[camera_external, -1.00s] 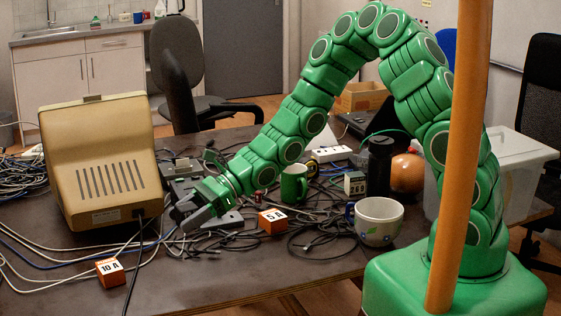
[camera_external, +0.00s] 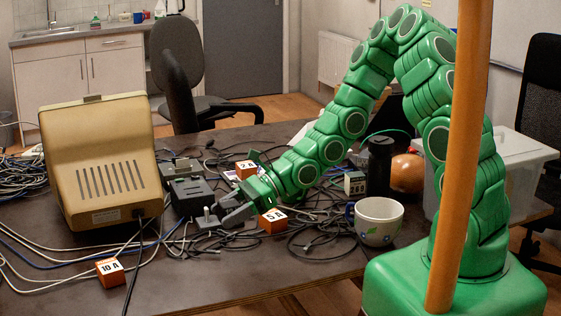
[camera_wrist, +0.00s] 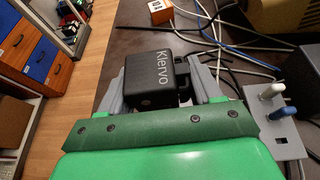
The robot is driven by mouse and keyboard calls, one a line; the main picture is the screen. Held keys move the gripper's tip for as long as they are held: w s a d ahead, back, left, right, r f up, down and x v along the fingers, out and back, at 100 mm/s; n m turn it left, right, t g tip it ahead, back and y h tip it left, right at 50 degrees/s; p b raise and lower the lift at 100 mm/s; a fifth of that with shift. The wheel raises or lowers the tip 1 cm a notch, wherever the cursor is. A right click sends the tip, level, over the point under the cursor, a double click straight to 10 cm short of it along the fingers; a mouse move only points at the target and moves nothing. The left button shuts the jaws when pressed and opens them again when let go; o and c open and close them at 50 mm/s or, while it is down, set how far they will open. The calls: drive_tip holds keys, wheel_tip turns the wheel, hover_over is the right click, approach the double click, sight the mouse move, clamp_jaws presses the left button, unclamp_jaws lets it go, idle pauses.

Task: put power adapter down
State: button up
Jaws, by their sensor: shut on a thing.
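The power adapter (camera_wrist: 155,82) is a black block marked "Klervo", between the two grey fingers of my gripper (camera_wrist: 160,88) in the wrist view. The fingers are shut on its sides. In the outside view my gripper (camera_external: 232,212) is low over the table, just left of the orange 5 A cube (camera_external: 272,220).
A beige device (camera_external: 100,160) stands on the left, with a black box (camera_external: 191,194) to its right. Cables and a 10 A cube (camera_external: 110,271) lie in front; a white mug (camera_external: 378,220) stands right.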

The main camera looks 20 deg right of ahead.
sight(240, 251)
drive_tip(key=shift+m+t, duration=0.3)
drive_tip(key=shift+t, duration=0.1)
drive_tip(key=shift+w+d+f, duration=0.2)
drive_tip(key=shift+d+f, duration=0.2)
drive_tip(key=shift+f, duration=1.15)
drive_tip(key=shift+w+d+f, duration=0.2)
drive_tip(key=shift+d+f, duration=0.25)
drive_tip(key=shift+f, duration=1.05)
drive_tip(key=shift+w+d+f, duration=0.2)
drive_tip(key=shift+d+f, duration=0.2)
drive_tip(key=shift+f, duration=1.15)
drive_tip(key=shift+f, duration=0.1)
drive_tip(key=o, duration=1.2)
drive_tip(key=shift+c, duration=0.2)
drive_tip(key=shift+d, duration=0.15)
drive_tip(key=v, duration=0.2)
drive_tip(key=shift+d+r, duration=0.2)
drive_tip(key=shift+r, duration=0.05)
drive_tip(key=shift+d+r, duration=0.15)
drive_tip(key=shift+r, duration=0.15)
wheel_tip(240, 251, up, 6)
drive_tip(key=shift+r, duration=0.25)
